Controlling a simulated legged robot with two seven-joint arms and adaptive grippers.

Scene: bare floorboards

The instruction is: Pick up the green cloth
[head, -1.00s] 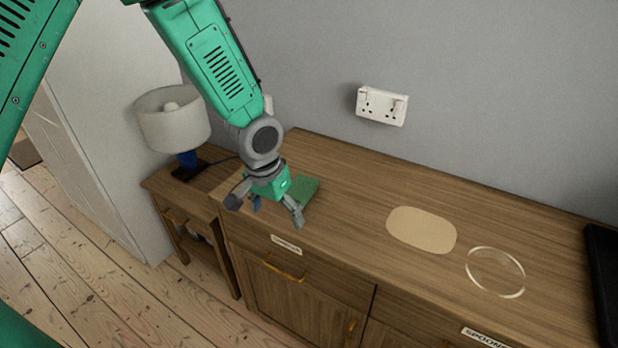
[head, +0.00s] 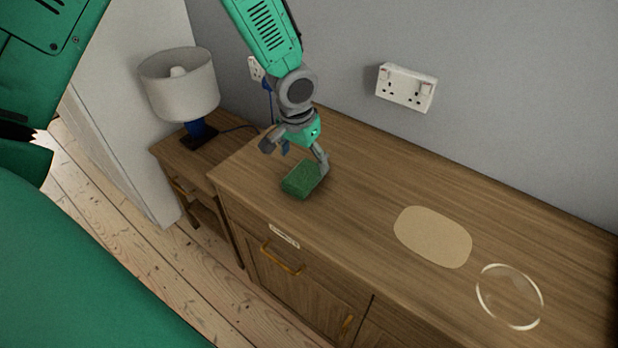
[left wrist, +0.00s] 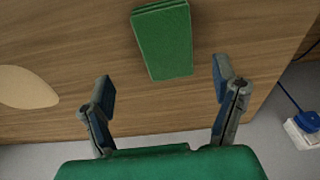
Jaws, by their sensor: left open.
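The green cloth (head: 301,179) is a folded, thick rectangle lying on the wooden sideboard near its left end. It also shows in the left wrist view (left wrist: 163,42), flat on the wood at the top middle. My left gripper (head: 296,163) is open and empty, just behind the cloth in the head view. In the left wrist view its two fingers (left wrist: 164,97) are spread wide, with the cloth beyond the tips, between their lines. The cloth looks apart from both fingers in that view. My right gripper is not in view.
The sideboard top (head: 360,180) is clear around the cloth. A beige oval mat (head: 433,237) and a clear round dish (head: 509,297) lie to the right. A lamp (head: 180,85) stands on a small table at left. The grey wall with a socket (head: 406,88) is behind.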

